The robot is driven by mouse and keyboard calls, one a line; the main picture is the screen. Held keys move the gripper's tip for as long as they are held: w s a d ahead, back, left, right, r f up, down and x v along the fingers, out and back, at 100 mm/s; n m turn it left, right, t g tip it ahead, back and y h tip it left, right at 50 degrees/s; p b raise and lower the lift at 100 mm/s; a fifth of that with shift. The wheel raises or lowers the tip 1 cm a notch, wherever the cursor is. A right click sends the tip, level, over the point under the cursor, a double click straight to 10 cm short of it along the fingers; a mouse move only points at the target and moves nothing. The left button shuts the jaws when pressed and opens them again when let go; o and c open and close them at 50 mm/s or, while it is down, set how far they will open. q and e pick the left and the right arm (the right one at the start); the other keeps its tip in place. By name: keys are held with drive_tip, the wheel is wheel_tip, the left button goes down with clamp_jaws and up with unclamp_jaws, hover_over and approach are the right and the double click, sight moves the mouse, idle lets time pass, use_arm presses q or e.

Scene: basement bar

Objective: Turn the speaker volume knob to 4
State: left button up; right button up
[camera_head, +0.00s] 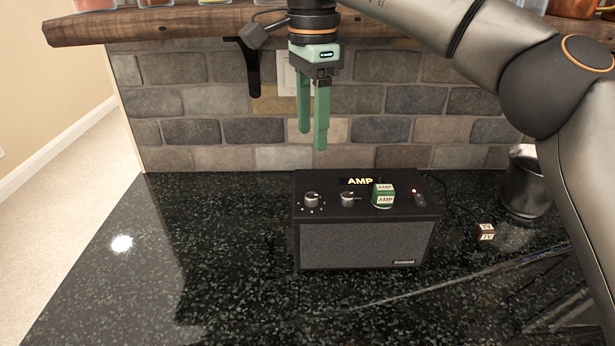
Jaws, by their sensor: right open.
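The speaker (362,245) is a black box with a grey grille, standing on the dark counter. On its top are a left knob (311,199) with pale marks around it and a second silver knob (348,199). The numbers at the marks are too small to read. My right gripper (312,140) is open and empty, with green fingers pointing down, above and behind the speaker's top. My left gripper is not in view.
A small cube marked TV (486,232) lies right of the speaker. A metal cup (524,185) stands farther right, partly behind my right arm. A wooden shelf (180,25) overhangs the brick wall behind. The counter (200,270) left of the speaker is clear.

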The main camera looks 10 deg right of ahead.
sight(312, 195)
wheel_tip(312, 195, down, 12)
drive_tip(key=shift+s+b, duration=0.15)
drive_tip(key=shift+b, duration=0.4)
drive_tip(key=shift+c, duration=0.3)
clamp_jaws()
